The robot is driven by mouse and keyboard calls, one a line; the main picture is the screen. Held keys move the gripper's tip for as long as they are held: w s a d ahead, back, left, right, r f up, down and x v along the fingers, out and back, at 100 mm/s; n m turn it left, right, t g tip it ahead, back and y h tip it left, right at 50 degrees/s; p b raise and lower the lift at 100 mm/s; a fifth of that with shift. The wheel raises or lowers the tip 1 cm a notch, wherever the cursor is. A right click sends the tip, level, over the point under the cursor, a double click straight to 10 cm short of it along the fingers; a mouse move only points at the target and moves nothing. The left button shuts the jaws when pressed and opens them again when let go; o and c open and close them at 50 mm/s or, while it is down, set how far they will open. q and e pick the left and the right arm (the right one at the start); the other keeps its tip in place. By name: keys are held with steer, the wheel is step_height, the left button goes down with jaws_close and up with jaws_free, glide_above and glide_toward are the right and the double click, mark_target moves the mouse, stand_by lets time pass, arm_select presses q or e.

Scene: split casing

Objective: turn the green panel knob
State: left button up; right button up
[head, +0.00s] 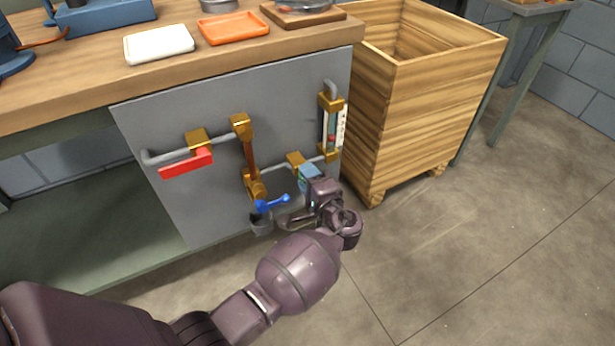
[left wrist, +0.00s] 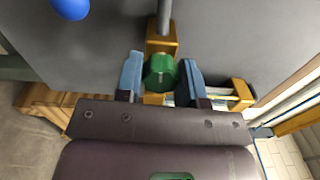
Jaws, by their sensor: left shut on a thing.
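The green panel knob (left wrist: 160,73) sits on a brass fitting (left wrist: 164,44) of the grey panel (head: 200,105). In the left wrist view it lies between the two blue-tipped fingers of my left gripper (left wrist: 159,77), which is shut on it. In the head view my left gripper (head: 309,174) reaches the panel's lower right part and mostly hides the knob. My right gripper is in neither view.
A blue lever (head: 274,203) sticks out left of my left gripper, and a red lever (head: 186,163) is further left. A gauge tube (head: 331,128) stands above right. A wooden crate (head: 430,110) is right of the panel. The floor in front is clear.

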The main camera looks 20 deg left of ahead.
arm_select(q)
steer(key=shift+n, duration=0.5)
steer(key=o, duration=0.9)
